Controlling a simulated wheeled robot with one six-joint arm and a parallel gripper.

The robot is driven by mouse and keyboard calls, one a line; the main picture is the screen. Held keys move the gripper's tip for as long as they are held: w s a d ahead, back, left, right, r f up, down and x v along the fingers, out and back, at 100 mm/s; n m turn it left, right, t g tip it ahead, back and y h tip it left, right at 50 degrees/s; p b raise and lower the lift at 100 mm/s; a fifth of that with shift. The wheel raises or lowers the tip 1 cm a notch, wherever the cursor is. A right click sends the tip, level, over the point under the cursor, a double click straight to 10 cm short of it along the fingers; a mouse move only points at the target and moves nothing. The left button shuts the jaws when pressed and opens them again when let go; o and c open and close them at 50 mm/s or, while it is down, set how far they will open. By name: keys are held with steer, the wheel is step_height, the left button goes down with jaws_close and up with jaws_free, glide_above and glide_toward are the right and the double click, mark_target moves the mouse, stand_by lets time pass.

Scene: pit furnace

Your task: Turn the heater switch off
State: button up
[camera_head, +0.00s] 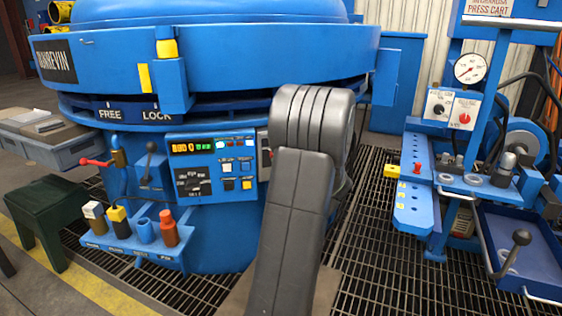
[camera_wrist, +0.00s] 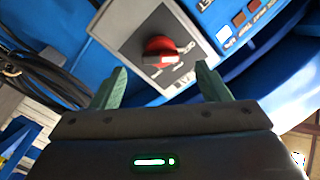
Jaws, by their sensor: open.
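The switch is a red rotary knob (camera_wrist: 160,50) on a light grey plate (camera_wrist: 128,28), seen in the wrist view at upper middle. Small labels surround it but are too blurred to read, so its setting cannot be told. My gripper (camera_wrist: 161,68) is open and empty, with one green finger on each side of the knob's position in the picture. No contact with the knob shows. In the head view my grey arm covers most of this spot and hides the gripper; only a sliver of a grey plate (camera_head: 265,143) shows beside the arm.
The blue furnace (camera_head: 215,60) carries a control panel (camera_head: 215,165) with lit displays and buttons. A small shelf (camera_head: 120,250) with several coloured items juts out at lower left. A press cart (camera_head: 410,210) stands at right. Dark cables (camera_wrist: 35,75) hang left in the wrist view.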

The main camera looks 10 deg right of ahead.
steer(key=v, duration=0.7)
steer(key=shift+s+p, duration=0.25)
steer(key=shift+p, duration=0.15)
steer(key=b+x, duration=0.2)
steer(key=x, duration=1.1)
steer(key=shift+w, duration=0.4)
